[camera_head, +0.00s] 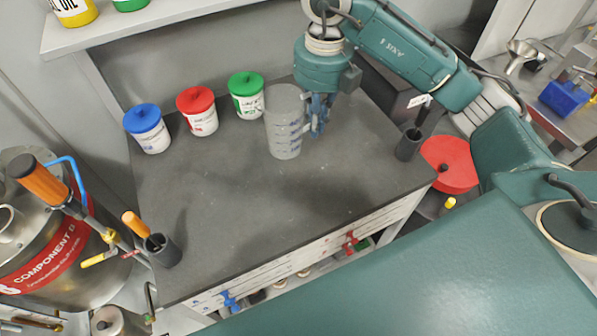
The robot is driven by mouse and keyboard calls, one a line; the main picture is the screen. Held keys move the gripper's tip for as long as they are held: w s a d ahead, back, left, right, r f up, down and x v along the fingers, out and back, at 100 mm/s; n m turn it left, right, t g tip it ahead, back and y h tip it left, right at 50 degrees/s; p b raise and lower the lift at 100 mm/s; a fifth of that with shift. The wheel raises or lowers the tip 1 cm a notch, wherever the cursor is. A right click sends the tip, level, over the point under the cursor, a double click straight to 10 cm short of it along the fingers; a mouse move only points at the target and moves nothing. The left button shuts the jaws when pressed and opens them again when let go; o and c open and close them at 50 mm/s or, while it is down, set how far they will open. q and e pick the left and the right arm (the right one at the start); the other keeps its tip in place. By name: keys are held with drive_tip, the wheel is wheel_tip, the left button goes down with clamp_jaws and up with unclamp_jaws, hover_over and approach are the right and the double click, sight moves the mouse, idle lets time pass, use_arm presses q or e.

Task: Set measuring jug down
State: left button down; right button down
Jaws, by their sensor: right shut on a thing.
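The measuring jug (284,122) is a grey, translucent cylinder with blue markings. It is upright over the back middle of the dark workbench top (240,210). I cannot tell whether its base touches the bench or hangs just above it. My right gripper (312,125) comes down from above at the jug's right side and is shut on it, where the handle would be. The gripper hides most of that side. My left gripper is not in view.
Blue (148,130), red (197,112) and green (246,96) lidded tubs stand left of the jug. Dark holders stand at the bench's front left (163,251) and right (407,146). The bench's middle and front are clear. A steel drum (75,262) stands left.

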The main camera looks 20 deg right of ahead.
drive_tip(key=p, duration=0.2)
hover_over(312, 177)
wheel_tip(312, 177, down, 12)
drive_tip(key=shift+f, duration=0.1)
wheel_tip(312, 177, down, 4)
drive_tip(key=shift+p, duration=0.35)
drive_tip(key=shift+f, duration=0.15)
drive_tip(key=shift+f, duration=0.1)
drive_tip(key=c, duration=2.4)
unclamp_jaws()
drive_tip(key=shift+f, duration=0.1)
drive_tip(key=o, duration=0.5)
drive_tip(key=shift+r, duration=0.2)
